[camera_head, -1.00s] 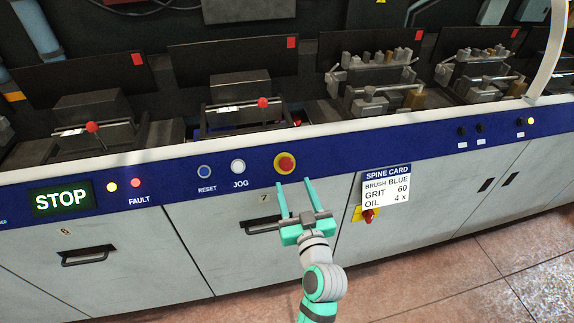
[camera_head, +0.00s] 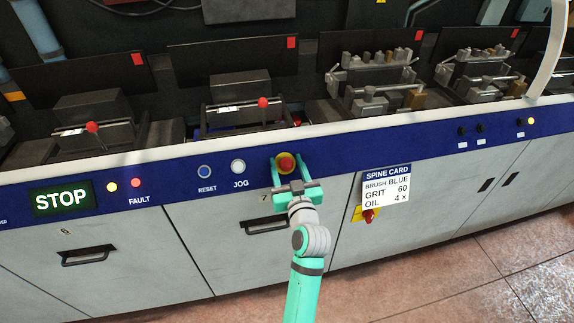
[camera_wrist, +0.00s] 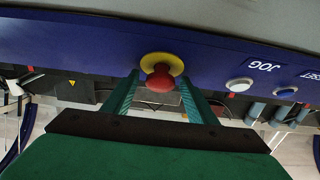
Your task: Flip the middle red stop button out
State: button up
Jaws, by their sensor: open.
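The red stop button (camera_head: 285,163) is a mushroom knob on a yellow round base, set in the blue panel strip right of the JOG button. In the wrist view the red knob (camera_wrist: 160,79) stands out from its yellow collar (camera_wrist: 162,61), between and just beyond my finger ends. My gripper (camera_head: 290,172) is open, its teal fingers on either side of the button. In the wrist view a gap shows between the knob and each finger of my gripper (camera_wrist: 162,92). I cannot tell whether either finger touches the panel.
The white JOG button (camera_head: 238,167) and blue RESET button (camera_head: 204,172) are to the left. A SPINE CARD sign (camera_head: 386,185) and a red-and-yellow switch (camera_head: 367,215) are to the right. A STOP display (camera_head: 62,200) is lit at far left.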

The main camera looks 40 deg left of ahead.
grip_shut()
jog(key=shift+s+d+r, duration=0.3)
jog(key=shift+d+r, duration=0.05)
grip_release()
jog(key=v, duration=1.1)
dwell(0.3)
